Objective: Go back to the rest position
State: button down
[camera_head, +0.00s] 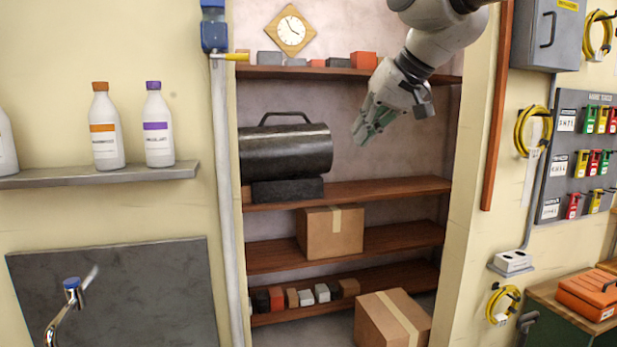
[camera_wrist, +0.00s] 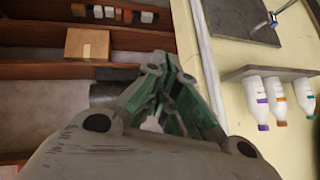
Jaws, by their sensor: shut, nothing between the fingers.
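My gripper (camera_head: 368,124) hangs from my arm in front of the upper part of the shelf alcove in the head view. It is right of the dark metal cylinder (camera_head: 286,153) and apart from it. Its green-padded fingers are together with nothing between them. In the wrist view my gripper (camera_wrist: 163,70) fills the middle, its fingers shut. The wrist picture appears turned over, with the bottles hanging downward. The gripper hides part of the cylinder there.
Wooden shelves (camera_head: 400,190) hold a cardboard box (camera_head: 330,232) and small blocks. Another box (camera_head: 393,320) stands below. Bottles (camera_head: 158,125) stand on a wall shelf at left, above a tap (camera_head: 72,290). A grey cabinet (camera_head: 547,35) and lockout board (camera_head: 586,150) are at right.

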jog(key=s+d+f+m+g+h, duration=0.1)
jog(key=s+d+f+h, duration=0.1)
jog(key=s+d+f, duration=0.8)
jog(key=s+d+f+m+g+h, duration=0.1)
jog(key=s+d+f+h, duration=0.2)
jog(key=s+d+f, duration=0.7)
jog(key=d, duration=0.5)
jog(key=shift+s+d+f+m, duration=0.25)
jog(key=shift+d+m, duration=0.05)
